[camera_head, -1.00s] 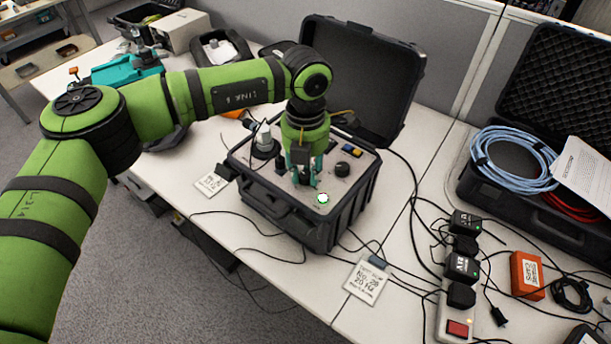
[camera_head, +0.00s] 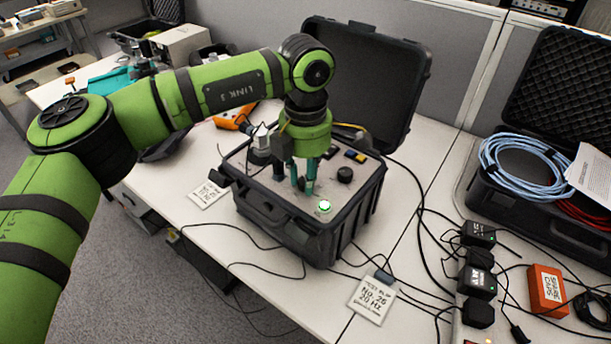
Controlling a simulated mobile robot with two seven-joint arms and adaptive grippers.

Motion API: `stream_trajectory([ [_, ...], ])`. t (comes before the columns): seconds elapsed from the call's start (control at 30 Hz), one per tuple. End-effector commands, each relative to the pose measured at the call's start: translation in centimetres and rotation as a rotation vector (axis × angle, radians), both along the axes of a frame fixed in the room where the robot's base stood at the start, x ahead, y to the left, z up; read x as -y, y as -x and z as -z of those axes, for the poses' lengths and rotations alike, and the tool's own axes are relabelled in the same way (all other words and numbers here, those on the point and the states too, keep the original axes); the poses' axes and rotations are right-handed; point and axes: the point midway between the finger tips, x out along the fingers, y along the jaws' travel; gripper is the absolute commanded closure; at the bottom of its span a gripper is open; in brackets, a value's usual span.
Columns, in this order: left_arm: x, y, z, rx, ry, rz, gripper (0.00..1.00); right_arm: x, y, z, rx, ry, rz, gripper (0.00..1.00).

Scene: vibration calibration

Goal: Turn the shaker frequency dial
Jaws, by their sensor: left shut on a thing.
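The shaker case (camera_head: 310,235) stands open on the table, with a light grey control panel on top. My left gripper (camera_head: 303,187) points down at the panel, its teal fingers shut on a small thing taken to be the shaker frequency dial. The fingers hide that dial almost wholly, so its angle cannot be read. A black knob (camera_head: 345,174) stands apart, to the right of the fingers. A lit green button (camera_head: 324,206) is just in front of them. My right gripper is not in view.
The case's raised lid (camera_head: 365,85) stands behind the arm. A label card reading 20 Hz (camera_head: 372,298) lies in front, another card (camera_head: 207,194) at left. Black cables and adapters (camera_head: 478,285), an orange box (camera_head: 547,290) and an open case with blue cable (camera_head: 520,165) are at right.

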Motion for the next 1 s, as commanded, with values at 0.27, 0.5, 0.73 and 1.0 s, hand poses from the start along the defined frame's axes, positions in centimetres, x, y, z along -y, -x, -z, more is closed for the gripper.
stream_trajectory([
  [0.27,0.0,0.0,0.0,-0.001,-0.001,0.011,1.00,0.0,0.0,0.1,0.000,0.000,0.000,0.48],
  [0.5,0.0,0.0,0.0,-0.001,-0.001,0.009,0.48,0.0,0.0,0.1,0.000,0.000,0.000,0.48],
  [0.73,0.0,0.0,0.0,-0.001,0.000,0.009,0.48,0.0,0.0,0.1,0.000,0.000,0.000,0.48],
  [1.0,0.1,0.0,-1.7,0.002,0.001,0.009,0.48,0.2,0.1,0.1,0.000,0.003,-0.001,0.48],
])
